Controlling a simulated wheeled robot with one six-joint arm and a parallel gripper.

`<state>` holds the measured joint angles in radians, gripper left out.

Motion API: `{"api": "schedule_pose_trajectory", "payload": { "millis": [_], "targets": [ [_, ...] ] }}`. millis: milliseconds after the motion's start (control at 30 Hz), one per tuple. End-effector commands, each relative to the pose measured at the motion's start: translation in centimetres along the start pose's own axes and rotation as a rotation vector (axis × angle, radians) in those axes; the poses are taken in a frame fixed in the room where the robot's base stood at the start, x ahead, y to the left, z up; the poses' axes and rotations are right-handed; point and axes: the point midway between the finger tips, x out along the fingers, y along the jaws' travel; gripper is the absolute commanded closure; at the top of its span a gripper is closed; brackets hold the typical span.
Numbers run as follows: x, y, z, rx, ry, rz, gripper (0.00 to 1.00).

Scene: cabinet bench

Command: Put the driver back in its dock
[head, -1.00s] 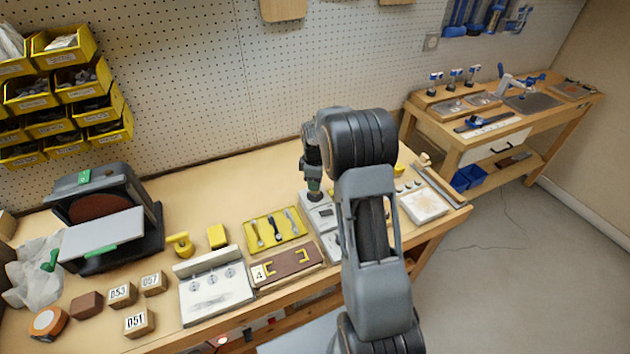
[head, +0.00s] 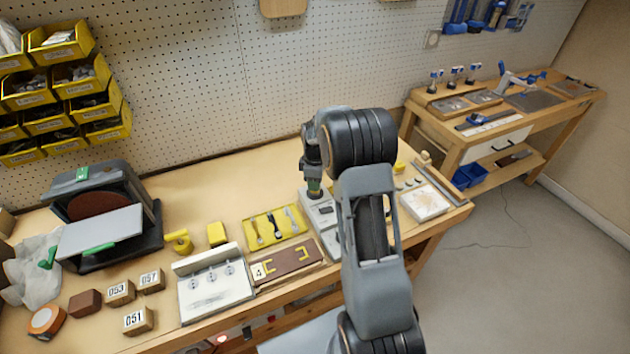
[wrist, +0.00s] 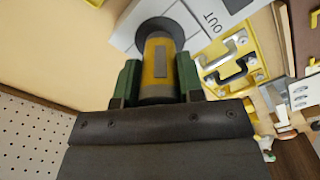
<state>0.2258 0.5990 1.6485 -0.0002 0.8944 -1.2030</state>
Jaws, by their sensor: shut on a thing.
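The driver (wrist: 158,68) shows in the wrist view as a yellow cylinder with a grey patch and a dark round collar at its far end. My gripper (wrist: 158,80) is shut on it, one green finger on each side. In the head view my gripper (head: 314,188) points down over a light grey box (head: 322,213) on the bench, which may be the dock. This box also shows in the wrist view (wrist: 197,38), with a part marked OUT. The driver's lower end is hidden, so I cannot tell whether it touches the box.
Left of the box lie a yellow tray (head: 262,241) with tools and a brown board (head: 300,262) marked 4. A white fixture (head: 215,292), numbered blocks and a sander (head: 100,235) stand farther left. A white plate (head: 425,203) lies to the right. The bench's back strip is clear.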

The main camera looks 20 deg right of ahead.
Motion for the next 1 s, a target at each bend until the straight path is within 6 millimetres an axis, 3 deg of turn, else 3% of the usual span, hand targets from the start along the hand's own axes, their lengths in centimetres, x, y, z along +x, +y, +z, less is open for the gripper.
{"api": "schedule_pose_trajectory", "payload": {
  "millis": [1000],
  "targets": [
    [1.4, 0.0, 0.0, 0.000, 0.000, 0.001, 0.89]
  ]
}}
